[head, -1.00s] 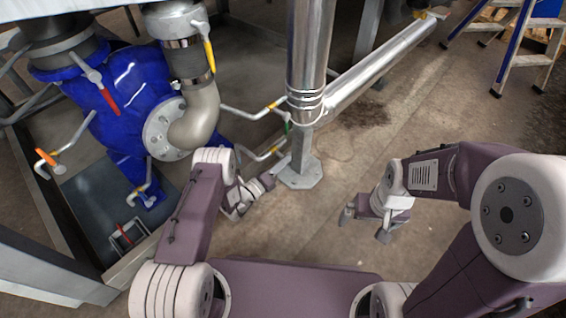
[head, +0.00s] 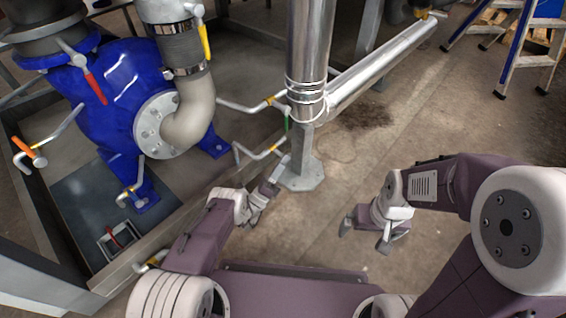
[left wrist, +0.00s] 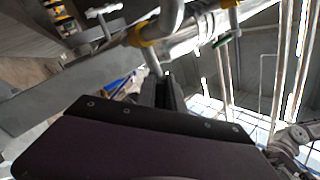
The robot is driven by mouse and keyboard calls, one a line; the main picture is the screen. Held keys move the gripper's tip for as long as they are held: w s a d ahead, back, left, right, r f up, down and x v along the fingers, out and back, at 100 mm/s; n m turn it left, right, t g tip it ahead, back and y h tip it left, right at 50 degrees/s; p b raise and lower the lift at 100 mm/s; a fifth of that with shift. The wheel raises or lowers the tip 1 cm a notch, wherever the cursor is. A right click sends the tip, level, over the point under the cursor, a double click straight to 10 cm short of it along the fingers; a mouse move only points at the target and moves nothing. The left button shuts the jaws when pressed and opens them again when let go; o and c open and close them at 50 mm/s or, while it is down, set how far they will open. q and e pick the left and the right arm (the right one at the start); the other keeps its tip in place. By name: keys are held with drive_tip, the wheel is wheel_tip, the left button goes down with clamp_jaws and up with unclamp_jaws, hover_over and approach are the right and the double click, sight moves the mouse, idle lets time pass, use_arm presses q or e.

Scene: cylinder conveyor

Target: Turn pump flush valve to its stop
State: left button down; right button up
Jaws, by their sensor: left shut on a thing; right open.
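My left gripper (head: 272,185) is low beside the foot of the shiny vertical pipe. It is shut on what looks like a pale metal lever (head: 282,165) below a yellow-collared valve (head: 271,150) on a thin pipe. In the left wrist view a slim metal piece (left wrist: 153,60) runs from a yellow fitting (left wrist: 145,37) down to my dark fingers (left wrist: 165,90), which hide its end. No label shows which valve is the pump flush valve. The blue pump (head: 117,95) stands at the left. My right gripper (head: 366,236) is open and empty above the floor.
A green handle (head: 286,123) hangs close above my left gripper; it shows in the left wrist view (left wrist: 222,40). The pump side has red (head: 95,86), yellow (head: 204,42) and orange (head: 24,147) handles. The shiny pipe (head: 308,60) stands beside my left gripper.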

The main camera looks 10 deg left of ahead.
use_arm(q)
drive_tip(key=shift+f, duration=0.1)
idle(0.4)
drive_tip(key=c, duration=1.5)
unclamp_jaws()
drive_tip(key=shift+o, duration=0.2)
drive_tip(key=shift+s+a+f+p, duration=0.15)
drive_tip(key=shift+s+a+p, duration=0.25)
drive_tip(key=shift+p, duration=0.2)
drive_tip(key=p+v, duration=0.1)
drive_tip(key=v, duration=0.7)
drive_tip(key=shift+d+f, duration=0.15)
drive_tip(key=shift+f, duration=0.1)
